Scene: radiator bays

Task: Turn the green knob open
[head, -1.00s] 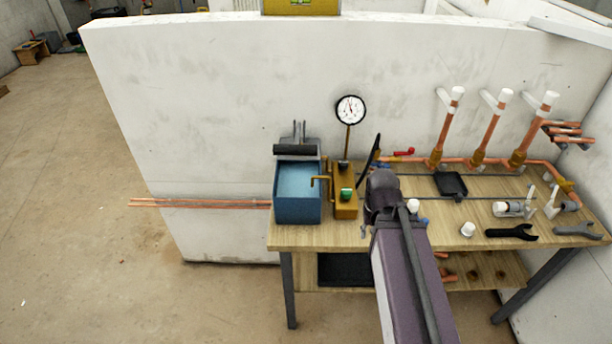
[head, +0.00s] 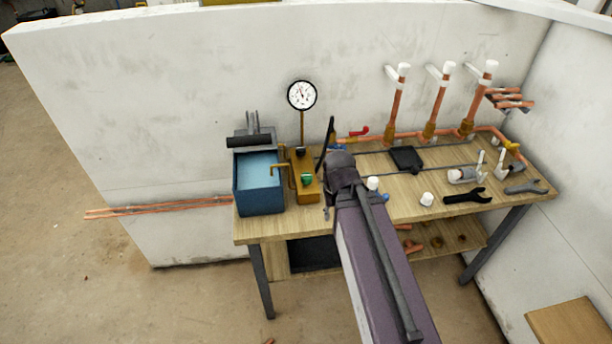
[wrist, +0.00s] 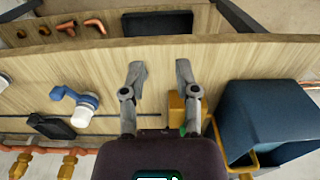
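The green knob (head: 307,180) sits on a brass-coloured block (head: 304,162) beside a blue water tank (head: 258,198) on the wooden bench. In the wrist view a sliver of the green knob (wrist: 183,131) shows beside my right-hand finger, mostly hidden. The brass block (wrist: 176,104) and the blue tank (wrist: 262,110) are on that side too. My gripper (wrist: 160,72) is open, with its two fingers apart and nothing between them over the bench top. In the head view my arm hides most of the gripper, just right of the knob. I cannot tell whether a finger touches the knob.
A round gauge (head: 302,95) rises behind the block. A red lever (head: 361,131) and upright copper pipes (head: 433,110) stand at the back. A white cap (head: 427,199), a black wrench (head: 467,195) and a grey wrench (head: 526,187) lie to the right. Copper pipes (head: 160,208) jut left.

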